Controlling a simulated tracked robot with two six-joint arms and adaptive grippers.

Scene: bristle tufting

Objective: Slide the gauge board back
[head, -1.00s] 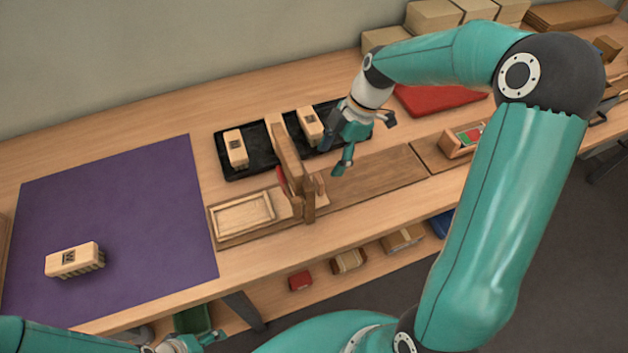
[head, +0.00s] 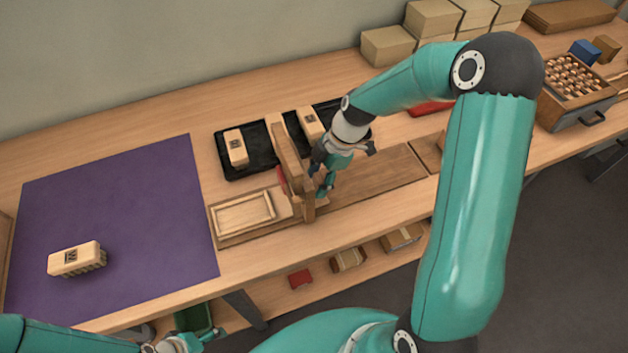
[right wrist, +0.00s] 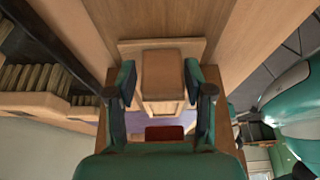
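The gauge board (head: 289,165) is an upright wooden board standing across the wooden base, right of a shallow framed recess (head: 243,213). My right gripper (head: 324,186) is low at its right side. In the right wrist view a wooden block (right wrist: 163,76), which looks like the board's grip, stands between my two fingers (right wrist: 160,90). The fingers flank it closely, with a thin gap showing at the left finger; I see no firm hold. My left gripper (head: 190,343) shows only in part at the bottom edge, its fingers unclear.
A black tray (head: 262,172) with two brush blocks lies behind the board. A brush block (head: 77,259) sits on the purple mat (head: 120,210) at left. A crate of several round pieces (head: 570,85) and cardboard boxes (head: 432,18) stand at right and back.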

